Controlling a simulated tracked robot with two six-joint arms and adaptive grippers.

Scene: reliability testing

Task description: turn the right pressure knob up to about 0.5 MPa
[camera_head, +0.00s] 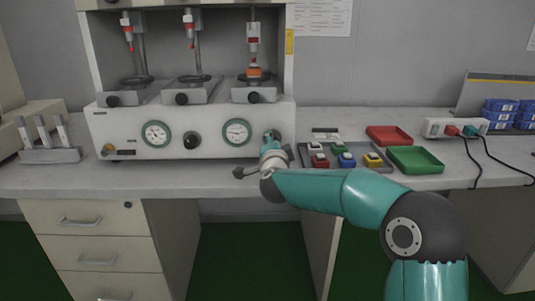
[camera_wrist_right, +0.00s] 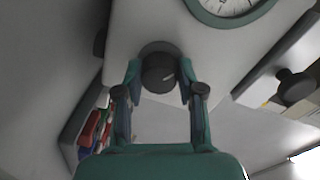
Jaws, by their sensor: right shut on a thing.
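The right pressure knob (camera_wrist_right: 160,72) is a dark round knob with a pale index mark. In the right wrist view it sits between the fingertips of my right gripper (camera_wrist_right: 158,82), which is shut on its sides. In the head view my right gripper (camera_head: 270,146) is at the right end of the machine's front panel and mostly hides the knob. The right gauge (camera_head: 237,132) has a teal rim and stands just left of it; its reading is too small to tell. Its lower part also shows in the right wrist view (camera_wrist_right: 230,6). My left gripper is out of view.
The white test machine (camera_head: 120,149) also has a left gauge (camera_head: 156,133) and a dark left knob (camera_head: 192,140). Right of my arm lie a grey tray (camera_head: 306,158) of small coloured parts, a red bin (camera_head: 389,135) and a green bin (camera_head: 415,160). The front bench strip is clear.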

